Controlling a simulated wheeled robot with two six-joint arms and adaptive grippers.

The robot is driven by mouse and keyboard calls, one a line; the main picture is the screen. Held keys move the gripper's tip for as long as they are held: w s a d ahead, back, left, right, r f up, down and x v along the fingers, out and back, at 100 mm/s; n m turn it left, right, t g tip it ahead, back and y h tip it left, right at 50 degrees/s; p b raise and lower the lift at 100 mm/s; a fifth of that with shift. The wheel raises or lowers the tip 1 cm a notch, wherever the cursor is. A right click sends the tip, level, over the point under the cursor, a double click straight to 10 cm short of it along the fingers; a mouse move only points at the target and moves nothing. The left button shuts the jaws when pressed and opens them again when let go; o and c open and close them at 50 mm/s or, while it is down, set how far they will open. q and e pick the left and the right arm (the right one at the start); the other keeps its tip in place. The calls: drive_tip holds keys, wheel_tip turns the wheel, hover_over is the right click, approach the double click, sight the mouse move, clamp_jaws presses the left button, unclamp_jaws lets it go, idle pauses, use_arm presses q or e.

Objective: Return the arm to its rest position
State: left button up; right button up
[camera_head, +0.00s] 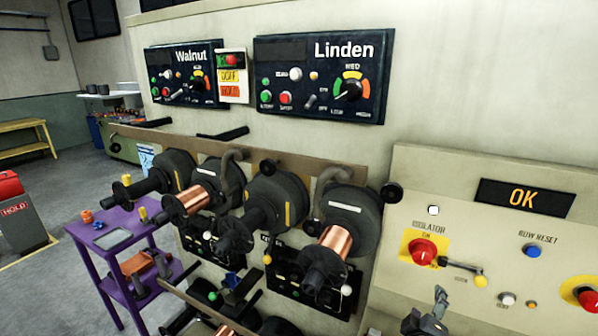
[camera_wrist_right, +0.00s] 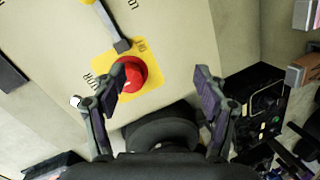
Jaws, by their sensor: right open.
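My right gripper (camera_head: 427,318) shows at the bottom of the head view, in front of the cream control panel (camera_head: 400,185) and below its isolator. In the right wrist view my right gripper (camera_wrist_right: 160,80) is open, with nothing between its fingers. Beyond the fingers is the red isolator knob (camera_wrist_right: 131,74) on a yellow plate; the left finger partly overlaps it in the picture. The isolator knob also shows in the head view (camera_head: 422,252), with a dark lever (camera_head: 462,267) with a yellow end to its right. My left gripper is not in view.
A rack of black spools, some with copper wire (camera_head: 337,241), stands left of the panel. Above are the Walnut (camera_head: 187,76) and Linden (camera_head: 322,78) control boxes. The panel display (camera_head: 523,198) reads OK.

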drive_tip(key=s+a+f+m+g+y, duration=0.3)
drive_tip(key=s+a+f+g+y, duration=0.15)
drive_tip(key=s+f, duration=0.35)
drive_tip(key=s+a+f+m+g+y, duration=0.25)
drive_tip(key=s+a+f+g, duration=0.2)
drive_tip(key=s, duration=0.55)
wheel_tip(320, 180, down, 32)
drive_tip(key=s+d+g+y+b, duration=0.1)
drive_tip(key=s+d+b, duration=0.1)
drive_tip(key=b, duration=0.2)
drive_tip(key=s+d+f+g+b, duration=0.1)
drive_tip(key=s+f+b, duration=0.2)
drive_tip(key=s+f, duration=1.6)
drive_tip(key=shift+d+f+m, duration=0.1)
drive_tip(key=shift+m, duration=0.15)
